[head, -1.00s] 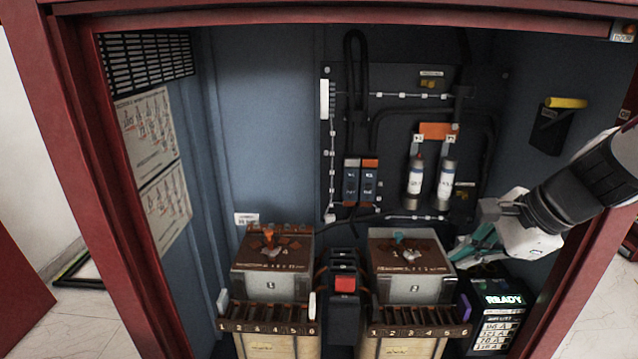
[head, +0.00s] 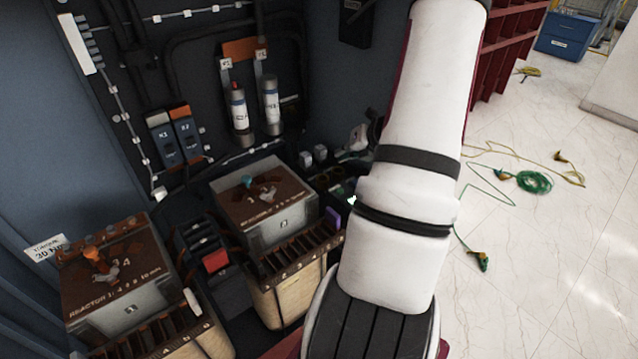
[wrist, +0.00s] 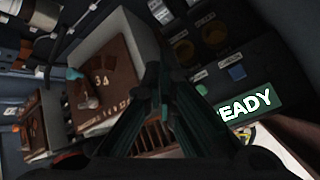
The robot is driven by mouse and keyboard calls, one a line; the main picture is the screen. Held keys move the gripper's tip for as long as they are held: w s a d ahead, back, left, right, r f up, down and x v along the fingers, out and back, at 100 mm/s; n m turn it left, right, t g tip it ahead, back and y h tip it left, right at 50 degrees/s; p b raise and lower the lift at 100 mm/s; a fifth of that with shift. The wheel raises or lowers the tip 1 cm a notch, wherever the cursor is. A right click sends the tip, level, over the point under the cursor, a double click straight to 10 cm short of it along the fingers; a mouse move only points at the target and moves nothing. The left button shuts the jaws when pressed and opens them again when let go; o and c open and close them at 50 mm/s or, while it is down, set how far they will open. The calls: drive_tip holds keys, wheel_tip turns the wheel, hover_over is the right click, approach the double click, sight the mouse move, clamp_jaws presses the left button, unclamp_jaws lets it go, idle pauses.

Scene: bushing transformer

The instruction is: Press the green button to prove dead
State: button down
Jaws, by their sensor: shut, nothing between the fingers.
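In the wrist view, the tester panel (wrist: 262,68) is a dark box with a lit green "READY" display (wrist: 246,105). A small, dim greenish cap (wrist: 202,90) and a pale blue-grey cap (wrist: 237,72) sit on it beside two round dark yellow sockets; I cannot tell for certain which is the green button. My gripper (wrist: 162,82) is shut and empty, its dark green fingers in front of the panel's left side, apart from the display. Whether the fingertips touch anything is unclear. In the head view, my arm hides most of the tester.
A brown-topped transformer block (head: 283,225) stands left of the tester, with a slotted rack (head: 300,262) in front. A second block (head: 130,308) stands further left. Two white cylinders hang on the back panel. Green and yellow leads (head: 534,181) lie on the floor outside.

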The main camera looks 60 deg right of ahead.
drive_tip(key=shift+d+f+m, duration=0.55)
drive_tip(key=shift+f+m, duration=0.05)
drive_tip(key=b, duration=0.5)
hover_over(342, 189)
wheel_tip(342, 189, down, 7)
drive_tip(key=shift+w+d+f, duration=0.1)
drive_tip(key=shift+d+f, duration=0.05)
drive_tip(key=shift+f+b, duration=0.65)
drive_tip(key=shift+f, duration=0.1)
idle(0.5)
drive_tip(key=shift+f+b, duration=0.35)
drive_tip(key=shift+f, duration=0.05)
